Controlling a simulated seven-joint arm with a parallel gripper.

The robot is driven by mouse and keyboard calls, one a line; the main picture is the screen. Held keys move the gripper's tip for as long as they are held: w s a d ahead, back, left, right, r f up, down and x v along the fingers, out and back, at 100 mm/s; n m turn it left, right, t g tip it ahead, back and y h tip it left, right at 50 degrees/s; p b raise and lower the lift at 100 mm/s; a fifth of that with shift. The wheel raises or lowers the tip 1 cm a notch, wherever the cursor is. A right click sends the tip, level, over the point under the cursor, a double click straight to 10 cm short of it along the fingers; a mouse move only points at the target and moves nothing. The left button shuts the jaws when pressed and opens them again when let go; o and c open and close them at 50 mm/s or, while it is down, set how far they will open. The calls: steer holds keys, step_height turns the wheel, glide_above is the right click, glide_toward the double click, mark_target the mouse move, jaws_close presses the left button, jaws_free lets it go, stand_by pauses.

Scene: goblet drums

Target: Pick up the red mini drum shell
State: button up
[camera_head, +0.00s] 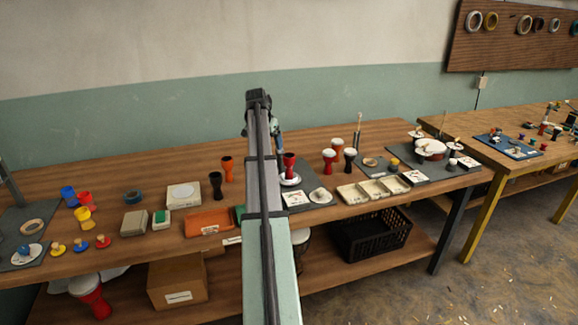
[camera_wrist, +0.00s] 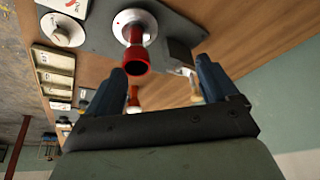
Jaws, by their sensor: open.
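A red goblet-shaped mini drum shell (camera_head: 289,160) stands upright on a white round disc (camera_head: 290,180) on a grey mat, just right of my arm in the head view. In the wrist view the red shell (camera_wrist: 136,66) shows its open dark mouth toward the camera, with the white disc (camera_wrist: 122,24) behind it. My gripper (camera_wrist: 161,66) is open, with two blue-grey fingers spread. The shell appears nearer the left finger in the picture, and nothing is held. In the head view my gripper (camera_head: 277,128) is partly hidden behind my arm, above and beyond the shell.
Red and black drums with pale heads (camera_head: 337,145) stand right of the mat. A sectioned cream tray (camera_head: 372,190) lies in front of them. Black and orange goblet shells (camera_head: 226,168) stand left of my arm. A small upright stand (camera_wrist: 183,55) is beside the shell.

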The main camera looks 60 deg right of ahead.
mark_target(288, 156)
steer(key=s+d, duration=0.3)
steer(key=s, duration=0.2)
steer(key=shift+m+g, duration=0.3)
steer(key=shift+g, duration=0.1)
steer(key=x, duration=1.2)
steer(key=shift+w+d+f, duration=0.1)
steer(key=shift+w+f, duration=0.05)
steer(key=shift+f, duration=0.15)
steer(key=shift+c, duration=0.2)
steer(key=shift+r, duration=0.1)
steer(key=c, duration=1.1)
